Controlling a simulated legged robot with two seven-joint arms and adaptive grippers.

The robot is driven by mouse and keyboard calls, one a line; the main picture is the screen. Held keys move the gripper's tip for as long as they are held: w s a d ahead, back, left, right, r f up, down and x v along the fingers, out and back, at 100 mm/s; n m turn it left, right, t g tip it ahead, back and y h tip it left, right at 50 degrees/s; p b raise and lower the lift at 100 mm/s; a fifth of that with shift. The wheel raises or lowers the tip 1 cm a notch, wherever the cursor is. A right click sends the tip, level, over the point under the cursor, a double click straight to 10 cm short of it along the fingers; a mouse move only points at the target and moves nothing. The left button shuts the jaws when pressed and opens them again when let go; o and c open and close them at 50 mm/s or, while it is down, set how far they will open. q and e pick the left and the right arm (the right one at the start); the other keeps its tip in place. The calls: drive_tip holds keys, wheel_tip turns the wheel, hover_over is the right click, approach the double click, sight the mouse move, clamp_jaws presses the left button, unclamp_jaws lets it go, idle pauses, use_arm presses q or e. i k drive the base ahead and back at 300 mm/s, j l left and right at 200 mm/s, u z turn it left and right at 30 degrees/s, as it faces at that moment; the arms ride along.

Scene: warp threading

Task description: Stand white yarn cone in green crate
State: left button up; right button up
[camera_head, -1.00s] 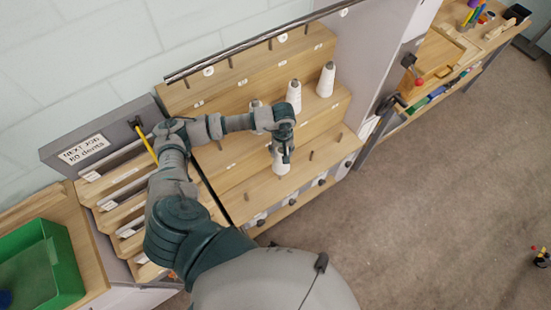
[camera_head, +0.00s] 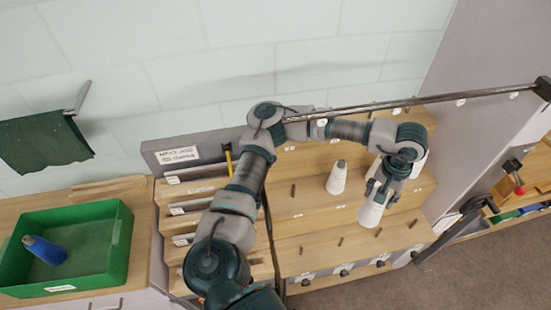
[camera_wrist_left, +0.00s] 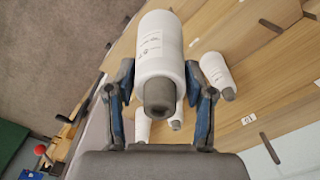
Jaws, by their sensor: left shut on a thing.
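My left gripper (camera_head: 379,190) is shut on a white yarn cone (camera_head: 370,214) in front of the stepped wooden rack. In the left wrist view, the fingers (camera_wrist_left: 159,82) clasp both sides of the white cone (camera_wrist_left: 160,40), its grey tip towards the wrist. The head view does not settle whether it is clear of the rack. The green crate (camera_head: 119,240) stands on the wooden counter at the far left. A blue yarn cone (camera_head: 46,250) with a grey tip lies on its side in it; the rest of its floor looks bare. My right gripper is not in view.
Another white cone (camera_head: 337,178) stands on the stepped rack (camera_head: 315,215); one more shows partly behind my gripper. Pegs stick up from the steps. A metal bar (camera_head: 430,101) runs above the rack. Labelled slots and a sign (camera_head: 178,155) lie between rack and crate.

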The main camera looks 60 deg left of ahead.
sight(102, 253)
drive_tip(key=k+j, duration=0.55)
drive_tip(key=k, duration=0.2)
drive_tip(key=k+j+u, duration=0.1)
drive_tip(key=k+j, duration=0.5)
drive_tip(key=k, duration=0.2)
drive_tip(key=k+j, duration=0.6)
drive_tip(key=k, duration=0.15)
drive_tip(key=i+l, duration=0.1)
drive_tip(key=u, duration=0.05)
